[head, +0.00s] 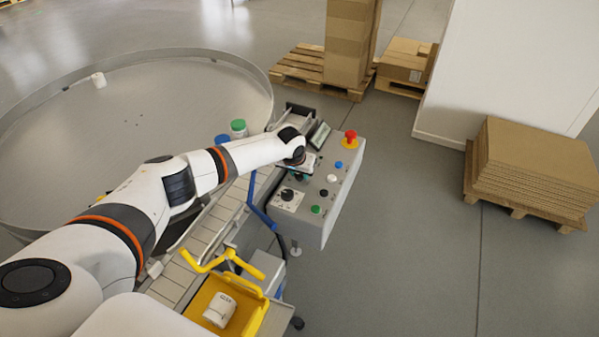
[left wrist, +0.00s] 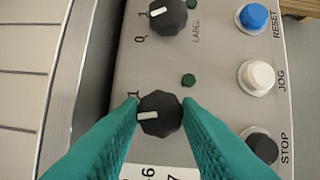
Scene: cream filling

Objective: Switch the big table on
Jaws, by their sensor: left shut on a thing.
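The big round table (head: 185,68) with a raised metal rim fills the left of the head view. The grey control panel (head: 345,190) stands to its right. My left gripper (head: 301,168) is over the panel. In the left wrist view its teal fingers (left wrist: 160,108) are shut on a black rotary knob (left wrist: 160,114), one on each side. The knob's white pointer faces left. Its label is mostly hidden by the fingers. A second black knob (left wrist: 168,16), by the word LABEL, sits above it, its pointer also to the left. My right gripper is out of view.
Blue RESET (left wrist: 254,18), white JOG (left wrist: 258,77) and black STOP (left wrist: 263,147) buttons lie right of the knobs. A red emergency button (head: 351,136) is at the panel's far end. A blue bar (head: 259,207) and a yellow crate (head: 261,265) are near the panel.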

